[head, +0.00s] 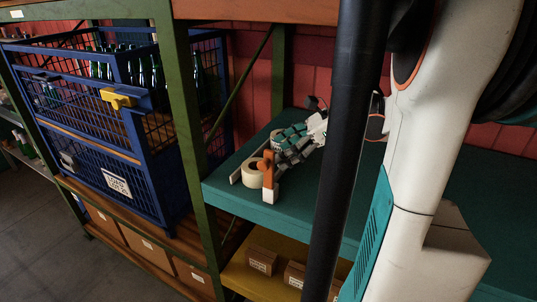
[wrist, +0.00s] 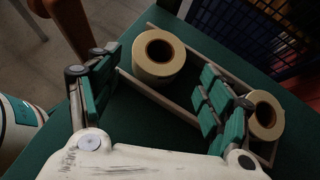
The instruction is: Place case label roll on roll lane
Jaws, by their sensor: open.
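Two cream label rolls with dark-centred cores show in the wrist view. One label roll (wrist: 151,70) stands between my spread fingers, near one end of the roll lane. The other label roll (wrist: 270,116) is at the lane's opposite end, just outside my right-hand finger. The roll lane (wrist: 228,57) is a pair of pale rails on the green top. My gripper (wrist: 163,75) is open, with a finger on either side of the first roll; contact is not clear. In the head view my gripper (head: 292,146) is low over the shelf and partly hides the lane, beside a visible roll (head: 250,178).
An orange and white post (head: 268,178) stands beside the lane. A blue wire cage (head: 110,170) with green bottles is at left. Small cardboard boxes (head: 262,260) are on the yellow shelf below. The green shelf top (head: 310,195) is clear in front of my gripper.

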